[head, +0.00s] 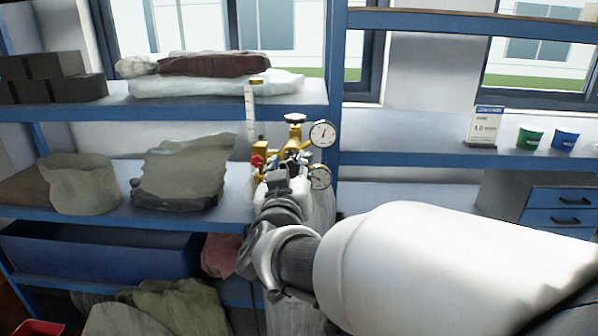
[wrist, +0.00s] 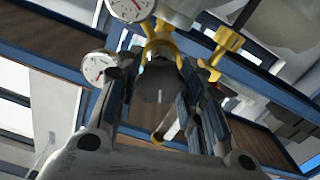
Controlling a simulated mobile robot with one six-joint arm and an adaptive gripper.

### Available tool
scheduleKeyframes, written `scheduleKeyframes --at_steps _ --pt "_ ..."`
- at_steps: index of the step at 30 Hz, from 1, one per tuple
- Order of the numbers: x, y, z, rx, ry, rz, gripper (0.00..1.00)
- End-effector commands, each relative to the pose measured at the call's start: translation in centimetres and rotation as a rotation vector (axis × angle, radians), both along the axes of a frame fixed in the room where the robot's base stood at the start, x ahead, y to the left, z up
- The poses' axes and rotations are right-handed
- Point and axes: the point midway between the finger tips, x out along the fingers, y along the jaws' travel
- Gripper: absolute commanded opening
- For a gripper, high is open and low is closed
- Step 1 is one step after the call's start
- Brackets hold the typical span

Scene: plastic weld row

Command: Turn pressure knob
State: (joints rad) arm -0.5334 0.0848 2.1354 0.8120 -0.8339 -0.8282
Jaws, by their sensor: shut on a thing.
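A brass regulator (head: 291,148) with two round white gauges, one upper (head: 322,133) and one lower (head: 320,177), stands by the blue shelf post. My gripper (head: 280,180) is at the front of the regulator, below its brass body, and hides part of it. In the wrist view my gripper (wrist: 163,70) has its two fingers on either side of a dark grey rounded knob (wrist: 158,84), which looks like the pressure knob, and is shut on it. Brass parts show just beyond the knob. The knob's markings cannot be read.
A clear flow tube (head: 250,110) and a red knob (head: 257,160) are left of the regulator. A black-topped valve (head: 295,118) is above. Sacks (head: 182,170) and a blue bin (head: 100,250) fill the left shelves. Cups (head: 529,138) stand on the right shelf.

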Motion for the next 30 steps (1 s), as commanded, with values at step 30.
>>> scheduleKeyframes --at_steps 30 --pt "-0.01 -0.18 -0.18 0.964 -0.037 0.0 0.12"
